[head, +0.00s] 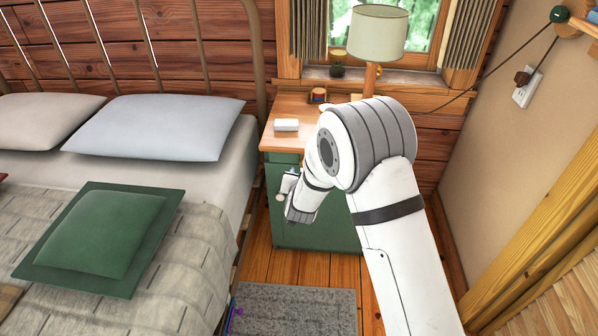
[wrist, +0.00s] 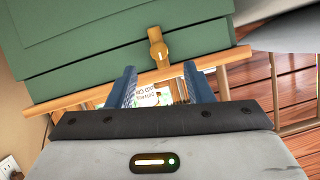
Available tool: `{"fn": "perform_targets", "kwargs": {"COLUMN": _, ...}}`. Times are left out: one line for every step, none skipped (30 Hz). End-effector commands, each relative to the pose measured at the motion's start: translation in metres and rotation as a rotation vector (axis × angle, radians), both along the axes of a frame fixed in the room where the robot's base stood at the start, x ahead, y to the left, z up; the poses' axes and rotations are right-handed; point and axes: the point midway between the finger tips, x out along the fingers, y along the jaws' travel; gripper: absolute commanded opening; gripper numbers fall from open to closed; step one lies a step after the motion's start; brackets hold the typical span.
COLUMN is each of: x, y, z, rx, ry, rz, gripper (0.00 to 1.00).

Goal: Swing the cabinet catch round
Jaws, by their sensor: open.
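The green cabinet (head: 318,238) with a wooden top stands between the bed and the right wall. In the wrist view its green face (wrist: 90,55) fills the upper part. In the head view my arm hides the catch and much of the cabinet.
The bed (head: 190,240) with a green cushion (head: 105,232) is close on the left. A grey rug (head: 295,308) lies on the floor in front.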

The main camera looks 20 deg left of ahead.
Motion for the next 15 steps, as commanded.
{"fn": "perform_targets", "kwargs": {"x": 0.008, "y": 0.002, "z": -0.004, "rx": 0.002, "ry": 0.0, "rz": -0.002, "gripper": 0.47}}
{"fn": "perform_targets", "kwargs": {"x": 0.012, "y": 0.003, "z": -0.006, "rx": 0.0, "ry": 0.0, "rz": -0.001, "gripper": 0.47}}
{"fn": "perform_targets", "kwargs": {"x": 0.018, "y": 0.005, "z": -0.009, "rx": 0.0, "ry": 0.0, "rz": -0.001, "gripper": 0.47}}
{"fn": "perform_targets", "kwargs": {"x": 0.023, "y": 0.006, "z": -0.011, "rx": 0.0, "ry": 0.0, "rz": -0.001, "gripper": 0.47}}
{"fn": "perform_targets", "kwargs": {"x": 0.027, "y": 0.008, "z": -0.013, "rx": 0.0, "ry": 0.0, "rz": -0.001, "gripper": 0.47}}
{"fn": "perform_targets", "kwargs": {"x": 0.033, "y": 0.009, "z": -0.015, "rx": 0.0, "ry": 0.001, "rz": -0.002, "gripper": 0.47}}
{"fn": "perform_targets", "kwargs": {"x": 0.037, "y": 0.01, "z": -0.017, "rx": 0.001, "ry": 0.001, "rz": -0.002, "gripper": 0.47}}
{"fn": "perform_targets", "kwargs": {"x": 0.04, "y": 0.012, "z": -0.018, "rx": 0.001, "ry": 0.001, "rz": -0.002, "gripper": 0.47}}
{"fn": "perform_targets", "kwargs": {"x": 0.045, "y": 0.013, "z": -0.019, "rx": 0.001, "ry": 0.001, "rz": -0.002, "gripper": 0.47}}
{"fn": "perform_targets", "kwargs": {"x": 0.047, "y": 0.014, "z": -0.021, "rx": 0.001, "ry": 0.003, "rz": -0.001, "gripper": 0.47}}
{"fn": "perform_targets", "kwargs": {"x": 0.05, "y": 0.015, "z": -0.022, "rx": 0.001, "ry": 0.003, "rz": -0.001, "gripper": 0.47}}
{"fn": "perform_targets", "kwargs": {"x": 0.053, "y": 0.016, "z": -0.022, "rx": 0.002, "ry": 0.002, "rz": -0.001, "gripper": 0.47}}
{"fn": "perform_targets", "kwargs": {"x": 0.054, "y": 0.016, "z": -0.023, "rx": 0.001, "ry": 0.001, "rz": 0.0, "gripper": 0.47}}
{"fn": "perform_targets", "kwargs": {"x": 0.055, "y": 0.017, "z": -0.023, "rx": 0.001, "ry": 0.001, "rz": 0.0, "gripper": 0.47}}
{"fn": "perform_targets", "kwargs": {"x": 0.057, "y": 0.017, "z": -0.023, "rx": 0.001, "ry": 0.001, "rz": 0.0, "gripper": 0.47}}
